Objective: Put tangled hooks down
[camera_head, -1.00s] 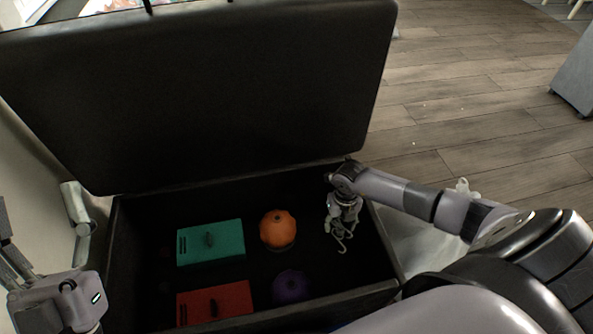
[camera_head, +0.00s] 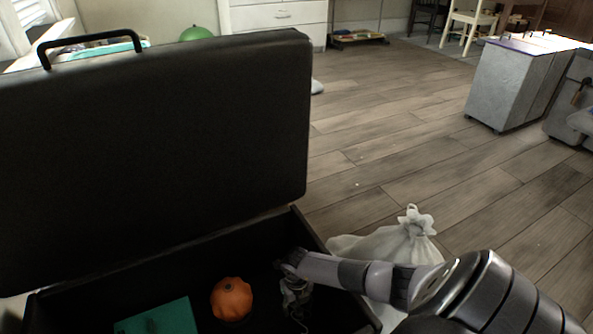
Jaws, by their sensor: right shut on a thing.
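My right gripper (camera_head: 295,287) reaches into the open black case from its right side and points down. It is shut on the tangled hooks (camera_head: 298,316), a small dull metal cluster that shows dimly below the fingers. I cannot tell whether the hooks touch the case floor. They are to the right of an orange ribbed object (camera_head: 232,299) inside the case. The black case (camera_head: 345,287) has its lid (camera_head: 160,150) raised, with a handle on top. My left gripper is out of view.
A teal box (camera_head: 160,317) lies in the case, left of the orange object, cut off by the frame's bottom. A white tied sack (camera_head: 385,246) stands just outside the case's right side. Grey cabinets (camera_head: 508,85) stand far right. The wooden floor between is mostly clear.

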